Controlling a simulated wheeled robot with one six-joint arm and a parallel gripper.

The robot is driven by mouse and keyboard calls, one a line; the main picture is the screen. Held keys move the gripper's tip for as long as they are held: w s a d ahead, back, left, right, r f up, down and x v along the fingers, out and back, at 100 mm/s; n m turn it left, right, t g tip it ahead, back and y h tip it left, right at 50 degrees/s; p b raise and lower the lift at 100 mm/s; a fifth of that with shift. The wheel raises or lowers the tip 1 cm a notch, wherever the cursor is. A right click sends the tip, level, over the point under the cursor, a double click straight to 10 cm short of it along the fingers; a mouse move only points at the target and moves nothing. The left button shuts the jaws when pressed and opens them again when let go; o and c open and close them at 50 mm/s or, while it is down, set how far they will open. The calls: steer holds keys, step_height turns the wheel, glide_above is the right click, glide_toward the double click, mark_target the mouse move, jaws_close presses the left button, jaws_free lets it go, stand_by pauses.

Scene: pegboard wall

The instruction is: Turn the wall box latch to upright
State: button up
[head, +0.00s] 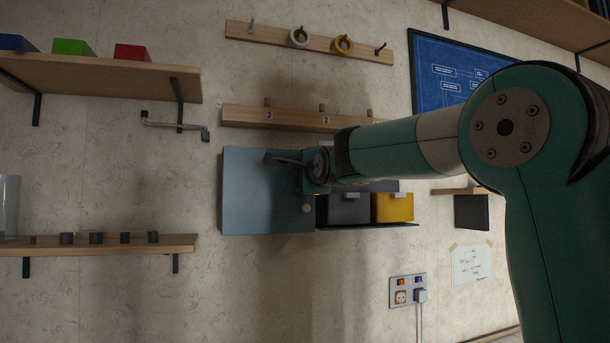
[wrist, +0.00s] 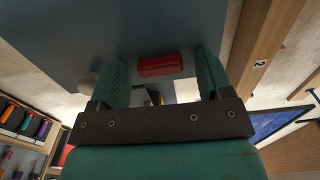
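The wall box (head: 250,192) is a blue-grey panel on the wall, left of centre in the head view; its face fills the top of the wrist view (wrist: 60,30). The latch (wrist: 160,65) is a short red bar on that face, and my arm hides it in the head view. Its long side lies across the wrist view, roughly crosswise to the peg rail. My gripper (wrist: 165,78) is open, with one green finger beyond each end of the latch and visible gaps between. In the head view my gripper (head: 285,160) is in front of the box.
A pale round knob (head: 308,208) sits at the box's lower right corner. A dark bin (head: 345,208) and a yellow bin (head: 393,207) stand right of the box. A numbered peg rail (head: 290,118) runs just above it. The wall below the box is clear.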

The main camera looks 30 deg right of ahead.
steer(key=b+v, duration=1.5)
steer(key=v, duration=0.2)
steer(key=shift+s, duration=0.2)
steer(key=shift+r, duration=0.1)
